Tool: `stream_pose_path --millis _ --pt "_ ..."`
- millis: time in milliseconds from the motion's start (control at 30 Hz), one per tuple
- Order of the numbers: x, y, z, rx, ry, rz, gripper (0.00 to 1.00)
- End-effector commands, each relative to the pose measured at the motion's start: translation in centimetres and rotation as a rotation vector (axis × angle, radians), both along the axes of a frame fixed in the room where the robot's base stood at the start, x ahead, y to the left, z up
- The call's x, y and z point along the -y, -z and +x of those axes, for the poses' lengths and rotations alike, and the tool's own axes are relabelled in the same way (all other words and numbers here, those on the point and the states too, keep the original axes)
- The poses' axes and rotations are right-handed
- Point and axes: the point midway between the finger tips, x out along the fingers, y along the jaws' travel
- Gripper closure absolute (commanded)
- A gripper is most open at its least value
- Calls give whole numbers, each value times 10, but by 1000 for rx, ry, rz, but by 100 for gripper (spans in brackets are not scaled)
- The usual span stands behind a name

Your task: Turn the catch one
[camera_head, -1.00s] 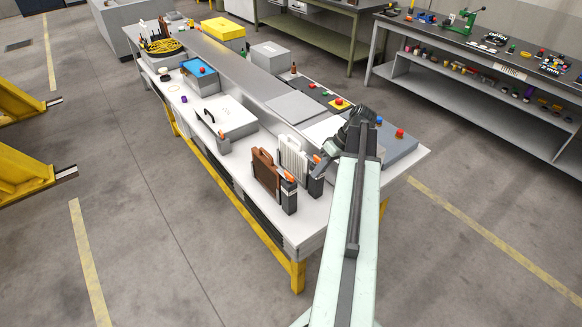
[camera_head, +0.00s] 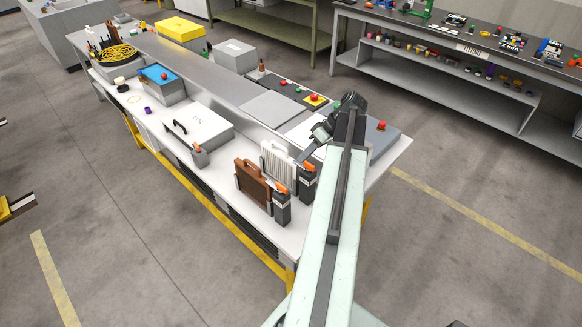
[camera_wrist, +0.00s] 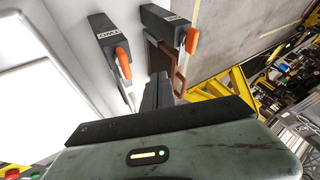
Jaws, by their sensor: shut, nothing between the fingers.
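Two dark posts with orange levers stand at the bench's near end: one beside the white ribbed panel, with its lever (camera_head: 308,168), and one beside the brown panel, with its lever (camera_head: 281,190). In the wrist view these levers appear at left (camera_wrist: 123,63) and right (camera_wrist: 191,41). A third orange lever (camera_head: 197,147) is at the white case. My gripper (camera_wrist: 157,82) is shut and empty, close to the two posts; I see no contact with a lever. In the head view my arm partly hides this area.
The white case (camera_head: 205,124) and a blue-topped box (camera_head: 160,80) lie further along the bench. A grey control box with a red button (camera_head: 382,126) stands right of my wrist. The floor (camera_head: 120,230) left of the bench is clear.

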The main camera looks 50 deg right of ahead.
Motion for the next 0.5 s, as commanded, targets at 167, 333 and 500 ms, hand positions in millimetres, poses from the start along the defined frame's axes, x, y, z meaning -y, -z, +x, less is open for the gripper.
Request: stream_pose_path --millis 167,333,500 --pt "-15 39 12 0 2 -1 100" --pt "-31 69 27 -1 4 0 100" --pt "-55 73 33 0 5 -1 100"
